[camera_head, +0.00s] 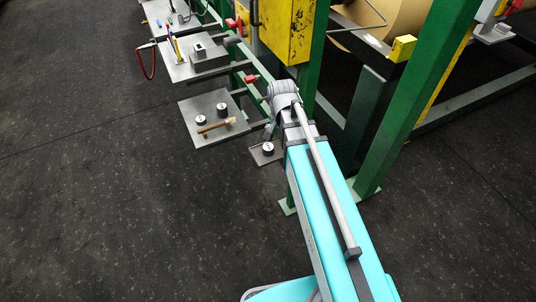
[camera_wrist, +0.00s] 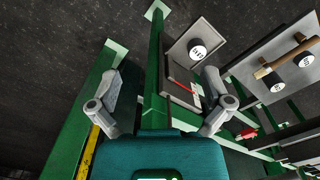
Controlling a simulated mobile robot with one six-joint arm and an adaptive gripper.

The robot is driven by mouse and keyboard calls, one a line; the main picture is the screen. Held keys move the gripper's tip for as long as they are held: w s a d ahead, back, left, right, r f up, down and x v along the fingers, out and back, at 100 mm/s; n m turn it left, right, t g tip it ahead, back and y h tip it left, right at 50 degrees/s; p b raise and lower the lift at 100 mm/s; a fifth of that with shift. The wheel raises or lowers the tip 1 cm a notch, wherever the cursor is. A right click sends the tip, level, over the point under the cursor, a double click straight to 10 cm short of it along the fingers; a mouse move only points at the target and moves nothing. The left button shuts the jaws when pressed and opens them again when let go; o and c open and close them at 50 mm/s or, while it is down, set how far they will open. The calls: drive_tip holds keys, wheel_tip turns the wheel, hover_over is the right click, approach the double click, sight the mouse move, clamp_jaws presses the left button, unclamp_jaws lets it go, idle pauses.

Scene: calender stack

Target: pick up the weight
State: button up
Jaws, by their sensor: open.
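Several short round weights with pale tops show. One weight (camera_head: 267,148) stands alone on a small grey plate (camera_head: 258,160); it also shows in the wrist view (camera_wrist: 197,50), beyond and to the right of my fingers. Two similar weights (camera_head: 200,121) and (camera_head: 221,107) stand on a larger plate (camera_head: 189,107) with a wooden-handled tool beside them. My gripper (camera_wrist: 163,78) is open and empty, its two fingers wide apart over the green frame. The head view shows my arm reaching toward the small plate, with the fingers largely hidden there.
Green frame posts (camera_head: 370,130) stand right beside my arm. A yellow box (camera_head: 286,30) is above, and a large tan roll (camera_head: 385,18) lies behind. More shelves (camera_head: 176,68) with tools are at the upper left. The dark floor at left is clear.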

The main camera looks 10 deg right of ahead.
sight(268, 146)
drive_tip(key=w+f+m+b, duration=1.2)
drive_tip(key=w+f+m, duration=0.1)
drive_tip(key=w+m, duration=0.4)
drive_tip(key=shift+w+a+f, duration=0.2)
drive_tip(key=shift+w, duration=0.45)
wheel_tip(268, 146, down, 9)
drive_tip(key=b, duration=0.9)
drive_tip(key=shift+r, duration=0.2)
drive_tip(key=shift+w+f+b, duration=0.1)
drive_tip(key=shift+f+b, duration=2.45)
drive_tip(key=shift+f, duration=0.05)
drive_tip(key=c, duration=1.2)
